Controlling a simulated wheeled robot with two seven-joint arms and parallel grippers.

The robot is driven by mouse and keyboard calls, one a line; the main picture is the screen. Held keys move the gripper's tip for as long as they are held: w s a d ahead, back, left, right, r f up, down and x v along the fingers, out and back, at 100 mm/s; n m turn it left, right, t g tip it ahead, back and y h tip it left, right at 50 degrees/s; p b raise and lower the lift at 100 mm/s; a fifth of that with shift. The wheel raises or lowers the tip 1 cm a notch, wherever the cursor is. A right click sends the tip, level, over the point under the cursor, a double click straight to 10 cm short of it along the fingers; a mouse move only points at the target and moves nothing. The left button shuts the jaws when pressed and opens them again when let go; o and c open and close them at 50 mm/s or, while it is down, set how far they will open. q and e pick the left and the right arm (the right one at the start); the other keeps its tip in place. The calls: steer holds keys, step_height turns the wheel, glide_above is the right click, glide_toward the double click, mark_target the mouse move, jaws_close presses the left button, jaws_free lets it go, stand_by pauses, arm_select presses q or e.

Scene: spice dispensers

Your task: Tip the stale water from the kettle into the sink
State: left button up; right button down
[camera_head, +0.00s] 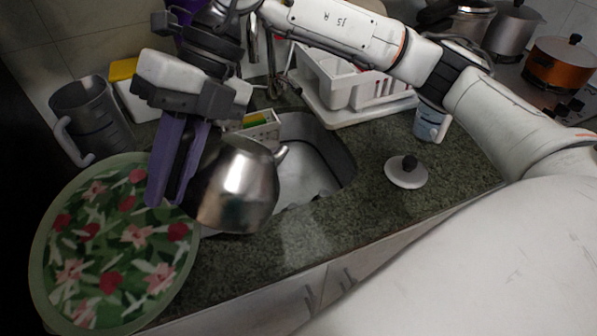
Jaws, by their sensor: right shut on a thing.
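The shiny metal kettle (238,186) hangs at the left side of the sink (312,168), partly over its near left edge. It looks tilted, with its short spout (281,153) pointing right over the basin. My right gripper (170,198), with purple fingers, is shut on the kettle at its left side. The kettle's handle is hidden behind the fingers. No water is visible coming from the spout. My left gripper is not in view.
A round floral tray (118,262) fills the lower left, close to my fingers. A grey jug (92,120) stands behind it. A white lid (406,180) lies right of the sink. A white dish rack (335,90) and a cup (430,124) stand behind. An orange pot (560,66) is far right.

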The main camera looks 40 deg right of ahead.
mark_target(213, 157)
steer(key=shift+d, duration=0.25)
steer(key=shift+w+d+g+y, duration=0.15)
steer(key=shift+w+d+y, duration=0.05)
steer(key=shift+d+y, duration=0.45)
steer(key=shift+w+d+g+y, duration=0.15)
steer(key=shift+d+y, duration=0.4)
steer(key=shift+d, duration=0.05)
steer(key=shift+w+d+y, duration=0.15)
steer(key=shift+d+y, duration=0.25)
steer(key=shift+d, duration=0.15)
steer(key=shift+w+d+r+g+y, duration=0.15)
steer(key=shift+d+r+y, duration=0.1)
steer(key=shift+d+y, duration=0.25)
steer(key=shift+w+d+r+g+y, duration=0.15)
steer(key=shift+d+r+y, duration=0.15)
steer(key=shift+d, duration=0.4)
